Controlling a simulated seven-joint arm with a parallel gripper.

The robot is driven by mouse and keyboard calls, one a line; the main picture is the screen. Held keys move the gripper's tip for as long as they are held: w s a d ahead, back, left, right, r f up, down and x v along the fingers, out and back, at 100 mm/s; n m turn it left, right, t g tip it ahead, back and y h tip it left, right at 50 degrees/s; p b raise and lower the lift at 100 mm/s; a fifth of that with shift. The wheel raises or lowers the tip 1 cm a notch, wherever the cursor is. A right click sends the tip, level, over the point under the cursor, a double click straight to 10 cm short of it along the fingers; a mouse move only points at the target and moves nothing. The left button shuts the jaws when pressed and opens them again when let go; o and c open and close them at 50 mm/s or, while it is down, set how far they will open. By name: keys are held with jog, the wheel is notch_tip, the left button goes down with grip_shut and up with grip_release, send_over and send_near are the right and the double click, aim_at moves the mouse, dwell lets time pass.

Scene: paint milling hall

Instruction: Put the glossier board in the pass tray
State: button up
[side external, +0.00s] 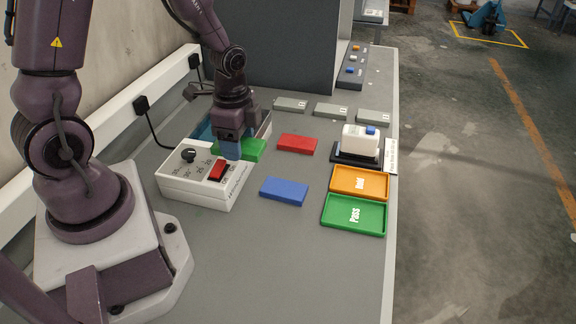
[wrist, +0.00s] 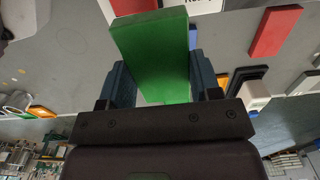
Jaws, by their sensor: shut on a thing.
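My gripper (side external: 230,150) is shut on a green board (side external: 252,150), near a white box at the left of the bench. In the wrist view the green board (wrist: 152,50) sits between the two fingers and sticks out past them. A red board (side external: 297,144) lies flat to the right of it, and also shows in the wrist view (wrist: 275,32). A blue board (side external: 284,190) lies flat nearer the front. I cannot tell which board is glossier. The green pass tray (side external: 341,226), marked "Pass", is empty at the front right.
An empty orange tray (side external: 346,190) adjoins the pass tray. Behind it a white instrument (side external: 359,139) stands on a black base. The white box (side external: 180,186) has a knob and red switch. Grey blocks (side external: 330,110) lie at the back. Bench between blue board and pass tray is clear.

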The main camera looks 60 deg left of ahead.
jog(key=w+a+f, duration=0.2)
jog(key=w+f, duration=0.2)
jog(key=w, duration=0.5)
send_over(288, 166)
jog(key=s, duration=0.1)
notch_tip(288, 166, down, 4)
jog(key=shift+s+d+f, duration=0.1)
jog(key=shift+d+f, duration=0.05)
jog(key=shift+f, duration=0.1)
jog(key=shift+w+f, duration=0.2)
jog(key=shift+f, duration=0.05)
jog(key=shift+w+f, duration=0.2)
jog(key=shift+f, duration=0.7)
jog(key=shift+w+f, duration=0.2)
jog(key=shift+f, duration=0.7)
jog(key=shift+f, duration=0.1)
jog(key=o, duration=0.9)
jog(key=shift+f, duration=0.1)
